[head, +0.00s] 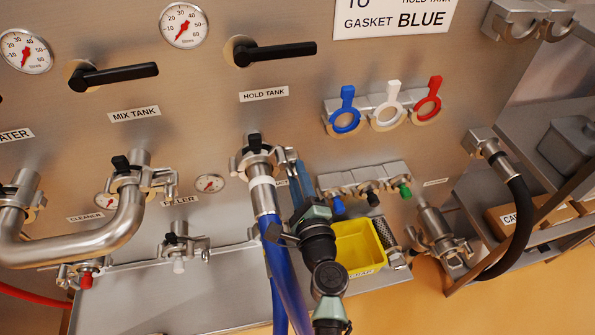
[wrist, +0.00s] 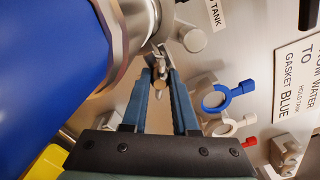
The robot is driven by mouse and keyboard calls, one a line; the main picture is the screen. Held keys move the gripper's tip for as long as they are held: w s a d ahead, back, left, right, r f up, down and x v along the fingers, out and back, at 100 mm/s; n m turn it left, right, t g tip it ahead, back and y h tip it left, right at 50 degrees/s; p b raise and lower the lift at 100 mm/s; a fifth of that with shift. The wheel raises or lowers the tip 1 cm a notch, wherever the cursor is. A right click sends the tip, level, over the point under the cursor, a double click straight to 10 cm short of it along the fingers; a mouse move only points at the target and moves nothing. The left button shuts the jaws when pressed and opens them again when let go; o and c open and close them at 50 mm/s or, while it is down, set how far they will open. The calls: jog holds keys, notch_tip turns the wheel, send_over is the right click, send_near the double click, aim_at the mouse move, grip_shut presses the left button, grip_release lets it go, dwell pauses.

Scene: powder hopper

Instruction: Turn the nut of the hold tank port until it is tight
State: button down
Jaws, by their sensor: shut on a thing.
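The hold tank port (head: 255,150) sits below the HOLD TANK label in the head view, with a metal clamp (head: 243,160) around its joint. A blue hose (head: 287,275) with a metal end hangs from it, and the hose fills the left of the wrist view (wrist: 45,70). My gripper (head: 291,157) reaches the right side of this clamp. In the wrist view my gripper (wrist: 161,78) has its blue-grey fingers closed on the clamp's small metal nut (wrist: 159,84). The fingers hide part of the nut, and I cannot tell how tight it is.
Blue, white and red gaskets (head: 389,115) hang on a rack to the right. A yellow bin (head: 358,247) stands below, close to my arm. A bent steel pipe (head: 115,235) joins the mix tank port at left. A black hose (head: 517,230) hangs at right.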

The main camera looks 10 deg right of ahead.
jog(key=shift+r+m, duration=0.15)
jog(key=shift+m, duration=0.65)
jog(key=m+p, duration=0.1)
jog(key=m, duration=0.3)
jog(key=shift+r, duration=0.2)
jog(key=m+p, duration=0.1)
jog(key=m, duration=0.2)
jog(key=shift+f+m, duration=0.15)
jog(key=shift+m, duration=0.25)
